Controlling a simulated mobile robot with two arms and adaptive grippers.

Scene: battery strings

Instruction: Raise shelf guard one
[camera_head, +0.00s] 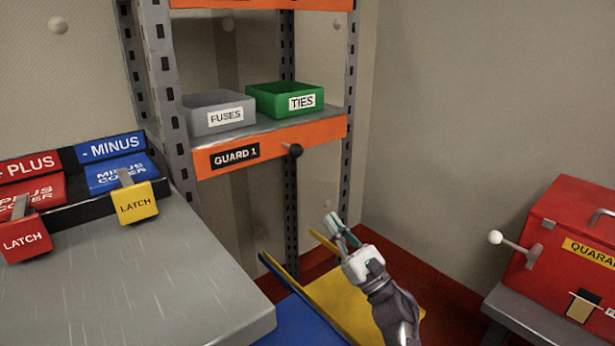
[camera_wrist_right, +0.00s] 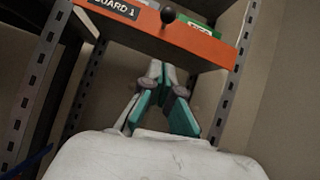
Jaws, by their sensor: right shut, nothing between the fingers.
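Shelf guard one is the orange bar (camera_head: 325,131) across the front of the shelf, with a black "GUARD 1" label (camera_head: 235,155). A dark round knob (camera_head: 292,149) sticks out from its front. The guard's top edge is about level with the shelf surface. My right gripper (camera_head: 333,222) is shut and empty, below and to the right of the knob, apart from it. In the right wrist view, the orange guard (camera_wrist_right: 200,44) and its knob (camera_wrist_right: 168,14) show above my shut fingertips (camera_wrist_right: 160,68). My left gripper is not in view.
A grey FUSES bin (camera_head: 205,122) and a green TIES bin (camera_head: 278,102) stand on the shelf. A grey bench (camera_head: 150,270) with latched covers is at left. A red box (camera_head: 570,235) with a lever handle is at right. Yellow and blue panels lie low in front.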

